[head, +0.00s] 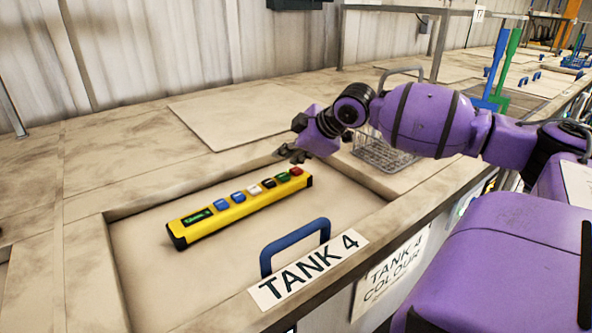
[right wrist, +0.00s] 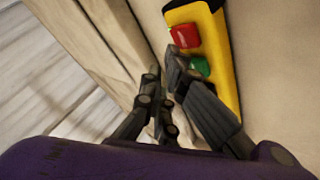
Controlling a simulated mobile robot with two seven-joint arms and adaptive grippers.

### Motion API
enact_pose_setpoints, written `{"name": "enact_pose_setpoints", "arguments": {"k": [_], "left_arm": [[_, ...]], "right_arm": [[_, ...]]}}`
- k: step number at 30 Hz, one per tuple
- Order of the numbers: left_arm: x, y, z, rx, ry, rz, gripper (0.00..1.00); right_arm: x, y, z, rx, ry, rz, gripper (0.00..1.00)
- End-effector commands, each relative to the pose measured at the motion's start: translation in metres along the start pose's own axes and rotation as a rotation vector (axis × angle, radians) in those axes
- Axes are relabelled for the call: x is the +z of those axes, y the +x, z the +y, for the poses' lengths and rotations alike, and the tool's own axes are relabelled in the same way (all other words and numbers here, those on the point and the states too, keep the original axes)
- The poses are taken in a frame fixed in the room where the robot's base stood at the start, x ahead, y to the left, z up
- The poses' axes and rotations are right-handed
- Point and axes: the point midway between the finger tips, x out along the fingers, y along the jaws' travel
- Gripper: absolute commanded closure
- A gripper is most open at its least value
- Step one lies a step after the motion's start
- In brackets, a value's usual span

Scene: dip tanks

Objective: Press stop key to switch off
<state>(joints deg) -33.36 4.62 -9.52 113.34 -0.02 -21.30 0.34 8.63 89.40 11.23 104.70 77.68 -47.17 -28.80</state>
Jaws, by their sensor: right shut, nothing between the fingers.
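A yellow key box (head: 242,208) lies on the recessed lid of tank 4, with a small green display at its near left end and a row of coloured keys. The red key (head: 296,171) is at its far right end, beside a green key (head: 283,177). My right gripper (head: 290,154) is shut and empty, just beyond the red-key end. In the right wrist view the red key (right wrist: 185,36) and green key (right wrist: 199,66) show close to the fingertips (right wrist: 163,75); I cannot tell whether a finger touches the box. My left gripper is not in view.
A blue handle (head: 295,243) rises from the tank 4 lid, in front of the box. A wire basket (head: 382,155) stands behind my right wrist. A flat board (head: 240,115) lies farther back. Green and blue upright pieces (head: 506,66) stand at the back right.

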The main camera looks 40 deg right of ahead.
Motion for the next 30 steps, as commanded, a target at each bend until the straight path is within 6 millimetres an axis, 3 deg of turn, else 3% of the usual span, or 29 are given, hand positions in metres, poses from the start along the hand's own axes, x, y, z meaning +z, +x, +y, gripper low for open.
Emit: {"name": "enact_pose_setpoints", "arguments": {"k": [30], "left_arm": [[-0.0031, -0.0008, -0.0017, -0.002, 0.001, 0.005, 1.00]], "right_arm": [[0.0056, 0.0078, -0.0055, 0.000, 0.000, 0.000, 1.00]]}}
